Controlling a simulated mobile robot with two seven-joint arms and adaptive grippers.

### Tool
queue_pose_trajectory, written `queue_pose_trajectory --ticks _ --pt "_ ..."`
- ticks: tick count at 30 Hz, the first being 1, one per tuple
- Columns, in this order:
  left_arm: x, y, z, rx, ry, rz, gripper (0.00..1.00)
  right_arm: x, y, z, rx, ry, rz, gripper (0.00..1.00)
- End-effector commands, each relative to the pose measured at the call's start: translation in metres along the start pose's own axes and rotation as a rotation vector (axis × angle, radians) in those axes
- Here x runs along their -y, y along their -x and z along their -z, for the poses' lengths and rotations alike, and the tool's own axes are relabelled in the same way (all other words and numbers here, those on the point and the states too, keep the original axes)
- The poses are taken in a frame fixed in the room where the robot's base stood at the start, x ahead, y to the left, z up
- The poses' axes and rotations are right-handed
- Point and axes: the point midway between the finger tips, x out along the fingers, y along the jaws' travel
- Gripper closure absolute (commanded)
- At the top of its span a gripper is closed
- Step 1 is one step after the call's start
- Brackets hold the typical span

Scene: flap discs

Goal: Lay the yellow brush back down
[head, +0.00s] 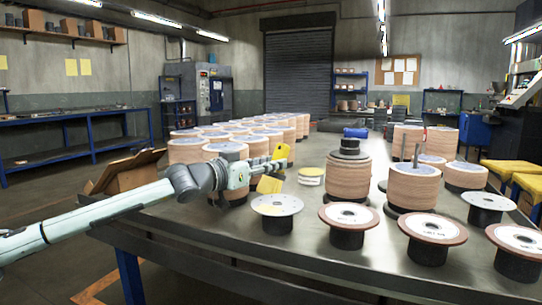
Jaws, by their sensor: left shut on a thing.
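My left arm reaches in from the left over the metal table (205,225). Its gripper (280,164) is shut on the yellow brush (270,184). Yellow shows above and below the fingers, and the fingers hide the middle of the brush. The brush is held near the table's left part, just behind a grey disc on a black stand. I cannot tell whether its lower end touches the table. My right gripper is not in view.
A grey disc (277,204) and several brown-rimmed discs (350,215) stand along the front. Tall disc stacks (347,178) stand right of the gripper, many more behind it. A short yellow-white stack (310,176) is close by. An open cardboard box (130,172) sits at left.

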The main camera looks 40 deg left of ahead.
Motion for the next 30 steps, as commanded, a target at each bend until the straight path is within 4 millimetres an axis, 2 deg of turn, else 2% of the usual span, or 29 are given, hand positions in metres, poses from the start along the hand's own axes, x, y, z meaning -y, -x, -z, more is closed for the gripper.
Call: queue_pose_trajectory --ticks 6,14,15,20,21,30 --pt "0.0001 -0.0002 -0.0091 -0.001 0.0 0.0 1.0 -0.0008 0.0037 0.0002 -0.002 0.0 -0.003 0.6" --pt "0.0 -0.0002 -0.0098 -0.001 0.0 0.0 1.0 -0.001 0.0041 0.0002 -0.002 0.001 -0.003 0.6" --pt "0.0 -0.0002 -0.0097 -0.001 0.0 0.0 0.72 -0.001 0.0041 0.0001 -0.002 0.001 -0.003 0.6" --pt "0.0 -0.0002 -0.0097 -0.001 0.0 0.0 0.52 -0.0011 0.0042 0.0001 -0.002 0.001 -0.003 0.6" --pt "0.0001 -0.0002 -0.0097 -0.001 0.0 0.0 0.49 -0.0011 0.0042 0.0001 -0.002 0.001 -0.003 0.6" --pt "0.0009 0.0001 -0.0107 0.002 0.0 0.002 0.49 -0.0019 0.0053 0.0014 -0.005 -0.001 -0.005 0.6"
